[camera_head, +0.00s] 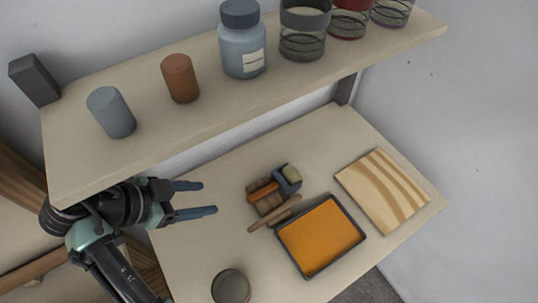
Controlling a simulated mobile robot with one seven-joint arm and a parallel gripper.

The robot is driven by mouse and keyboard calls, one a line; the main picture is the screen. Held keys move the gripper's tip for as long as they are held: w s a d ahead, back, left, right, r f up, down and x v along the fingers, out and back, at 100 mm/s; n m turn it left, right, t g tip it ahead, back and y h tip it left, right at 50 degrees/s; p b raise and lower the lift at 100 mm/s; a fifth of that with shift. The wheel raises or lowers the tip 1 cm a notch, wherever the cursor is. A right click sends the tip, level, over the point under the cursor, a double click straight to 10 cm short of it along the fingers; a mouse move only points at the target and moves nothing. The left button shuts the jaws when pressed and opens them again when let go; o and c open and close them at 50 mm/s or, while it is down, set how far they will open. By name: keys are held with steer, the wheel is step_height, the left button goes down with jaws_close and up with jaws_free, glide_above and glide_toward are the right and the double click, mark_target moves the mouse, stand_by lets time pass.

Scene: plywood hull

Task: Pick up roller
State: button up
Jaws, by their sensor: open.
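I cannot tell exactly how these parts touch. My gripper (208,198) is to the left of the roller, open and empty, with its two dark blue fingers pointing right toward it and a clear gap between.
A dark-rimmed tray of orange paint (281,236) lies just right of the roller, and a striped wooden board (385,190) further right. A round container (231,286) stands at the front. A shelf (150,140) with jars and cylinders overhangs the table's back.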

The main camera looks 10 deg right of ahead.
steer(key=p, duration=0.2)
glide_toward(248, 199)
steer(key=w+f, duration=0.1)
steer(key=w+d+f, duration=0.1)
steer(key=shift+d+f+m+g+h, duration=0.3)
steer(key=x, duration=0.1)
steer(key=p+x, duration=0.1)
steer(key=x, duration=0.2)
steer(key=shift+s+d+f, duration=0.2)
steer(key=shift+d, duration=0.2)
steer(key=shift+w+d+f, duration=0.15)
steer(key=shift+d+f, duration=0.1)
steer(key=shift+f, duration=0.1)
jaws_close()
